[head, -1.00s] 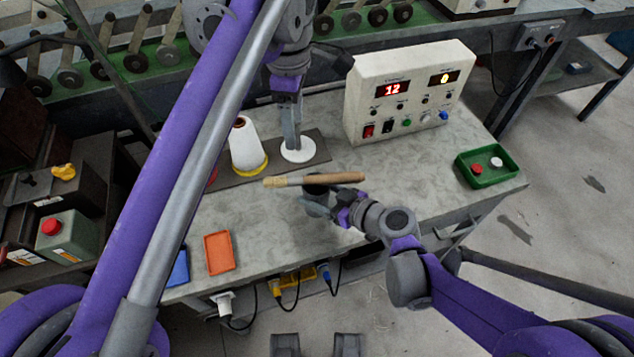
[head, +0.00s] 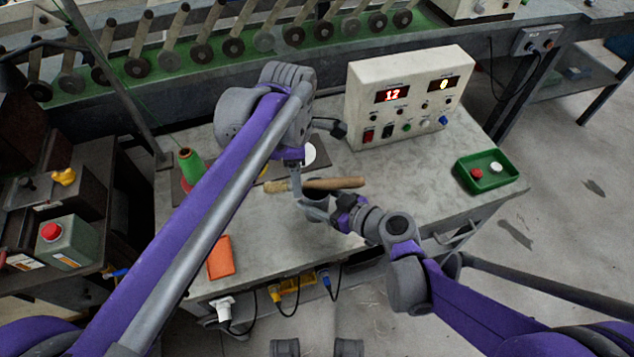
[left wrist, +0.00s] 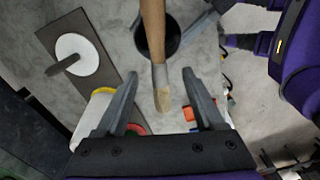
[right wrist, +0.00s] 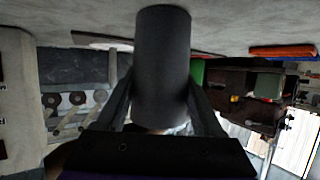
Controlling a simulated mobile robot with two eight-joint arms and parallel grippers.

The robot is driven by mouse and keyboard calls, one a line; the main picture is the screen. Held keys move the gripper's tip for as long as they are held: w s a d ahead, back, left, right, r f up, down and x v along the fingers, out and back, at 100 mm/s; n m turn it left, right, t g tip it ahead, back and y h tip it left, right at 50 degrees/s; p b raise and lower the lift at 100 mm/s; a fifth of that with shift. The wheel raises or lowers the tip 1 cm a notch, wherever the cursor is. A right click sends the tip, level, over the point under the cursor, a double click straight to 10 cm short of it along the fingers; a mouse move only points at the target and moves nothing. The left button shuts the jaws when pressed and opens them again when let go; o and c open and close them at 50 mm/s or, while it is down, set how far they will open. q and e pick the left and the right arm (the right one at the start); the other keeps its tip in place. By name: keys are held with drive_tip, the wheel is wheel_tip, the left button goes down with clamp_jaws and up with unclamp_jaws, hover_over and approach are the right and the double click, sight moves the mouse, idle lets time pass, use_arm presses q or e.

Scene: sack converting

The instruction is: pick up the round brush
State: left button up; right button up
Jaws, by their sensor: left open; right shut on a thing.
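The round brush (head: 335,183), with a wooden handle and pale bristles, lies roughly level across the top of a dark cylindrical cup (right wrist: 162,65). My right gripper (head: 322,209) is shut on this cup. My left gripper (head: 297,184) is open at the bristle end. In the left wrist view, the brush (left wrist: 155,40) reaches between the open fingers, its ferrule and bristles in the gap, with the cup's dark rim (left wrist: 172,38) beneath.
A white disc (head: 308,154) lies on a dark mat behind the brush. The control box (head: 410,97) stands at the back right, the green tray (head: 487,172) at the right. A green cone (head: 191,167) and orange tray (head: 220,258) are left. The table's right middle is clear.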

use_arm(q)
drive_tip(key=shift+f, duration=0.9)
clamp_jaws()
